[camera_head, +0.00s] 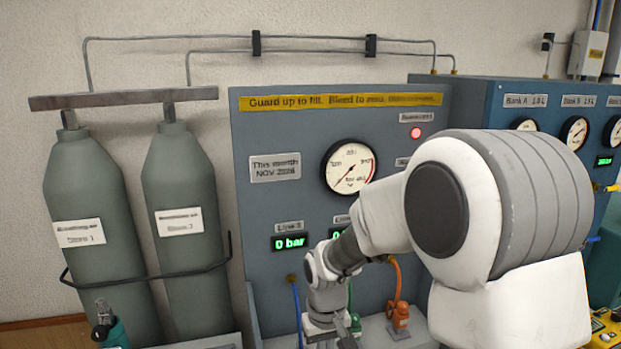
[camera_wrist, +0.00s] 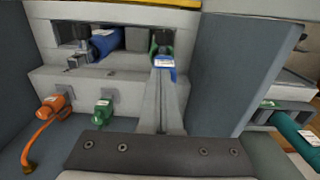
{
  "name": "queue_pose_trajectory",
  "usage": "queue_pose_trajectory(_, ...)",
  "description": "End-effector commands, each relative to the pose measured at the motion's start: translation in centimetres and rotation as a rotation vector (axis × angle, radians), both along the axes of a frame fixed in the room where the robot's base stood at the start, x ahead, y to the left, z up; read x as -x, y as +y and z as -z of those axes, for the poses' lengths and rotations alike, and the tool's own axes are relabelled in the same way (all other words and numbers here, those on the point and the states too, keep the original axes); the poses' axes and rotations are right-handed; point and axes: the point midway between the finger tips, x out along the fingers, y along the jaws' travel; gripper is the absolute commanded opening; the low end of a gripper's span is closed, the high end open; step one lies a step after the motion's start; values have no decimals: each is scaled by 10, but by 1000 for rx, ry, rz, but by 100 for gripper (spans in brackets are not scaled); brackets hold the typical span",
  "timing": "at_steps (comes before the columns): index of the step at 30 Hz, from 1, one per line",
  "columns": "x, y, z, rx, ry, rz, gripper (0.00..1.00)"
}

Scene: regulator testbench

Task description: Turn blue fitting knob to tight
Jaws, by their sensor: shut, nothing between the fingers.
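In the wrist view my gripper (camera_wrist: 163,82) is shut, with its narrow grey fingers reaching away from the camera. A small blue part with a white label (camera_wrist: 166,72), apparently the blue fitting, shows right at the fingertips. The fingers partly hide it, and I cannot tell whether they touch it or which way its knob points. In the head view my gripper (camera_head: 330,336) is low in front of the grey panel, beside the blue hose (camera_head: 297,312). The blue fitting is not visible there.
An orange fitting (camera_wrist: 57,103) and a green fitting (camera_wrist: 103,108) sit at left in the wrist view. A blue cylinder (camera_wrist: 104,42) lies in a recess. A grey side wall (camera_wrist: 228,75) stands close right of the fingers. Two gas cylinders (camera_head: 182,200) stand left in the head view.

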Motion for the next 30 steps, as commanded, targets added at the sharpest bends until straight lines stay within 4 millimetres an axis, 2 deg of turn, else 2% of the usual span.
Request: queue_pose_trajectory(30,4,14,0,0,0,0,0)
